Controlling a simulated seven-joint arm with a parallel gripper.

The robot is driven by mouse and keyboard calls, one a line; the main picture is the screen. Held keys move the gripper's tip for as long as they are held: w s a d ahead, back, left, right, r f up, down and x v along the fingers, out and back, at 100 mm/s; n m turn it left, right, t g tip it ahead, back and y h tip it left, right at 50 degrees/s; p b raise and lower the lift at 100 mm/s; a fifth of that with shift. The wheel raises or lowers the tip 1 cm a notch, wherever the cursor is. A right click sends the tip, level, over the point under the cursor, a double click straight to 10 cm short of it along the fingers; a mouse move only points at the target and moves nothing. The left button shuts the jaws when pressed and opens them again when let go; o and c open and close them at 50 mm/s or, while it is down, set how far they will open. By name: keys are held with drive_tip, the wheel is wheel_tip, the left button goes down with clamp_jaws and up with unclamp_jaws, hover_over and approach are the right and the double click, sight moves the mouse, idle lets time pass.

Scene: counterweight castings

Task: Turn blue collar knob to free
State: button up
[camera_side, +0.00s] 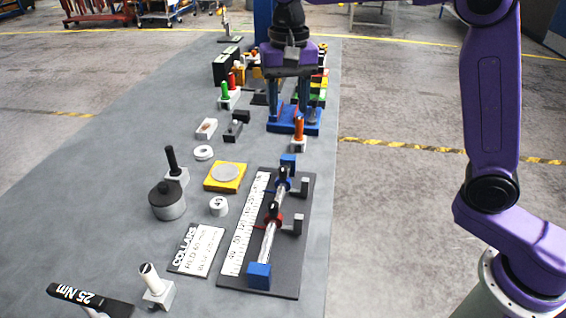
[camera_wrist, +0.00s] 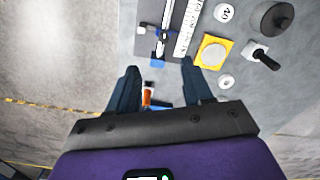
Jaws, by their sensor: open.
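The blue collar (camera_side: 283,186) sits on a silver rod (camera_side: 268,240) near its far end, with a black knob (camera_side: 282,173) on top. A red collar (camera_side: 272,219), also with a black knob (camera_side: 273,207), sits nearer the camera. The rod runs between blue end blocks (camera_side: 258,276) on a dark base plate (camera_side: 290,262), beside a white scale (camera_side: 243,235). In the wrist view the blue collar (camera_wrist: 161,34) shows beyond my fingertips. My gripper (camera_side: 289,112) hangs farther back, apart from the rod; it is open and empty (camera_wrist: 160,78). I cannot read the knob's setting.
A COLLARS card (camera_side: 197,249) lies left of the scale. An orange-handled piece (camera_side: 299,130) and a blue fixture (camera_side: 295,121) stand beneath and near my gripper. Several castings and a yellow pad (camera_side: 226,185) lie left. Floor lies right of the table edge.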

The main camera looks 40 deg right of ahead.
sight(283, 168)
drive_tip(key=shift+m, duration=0.7)
drive_tip(key=f, duration=0.5)
drive_tip(key=w+f, duration=0.1)
drive_tip(key=f, duration=0.5)
drive_tip(key=w+f, duration=0.1)
drive_tip(key=f, duration=0.5)
drive_tip(key=shift+d, duration=0.1)
clamp_jaws()
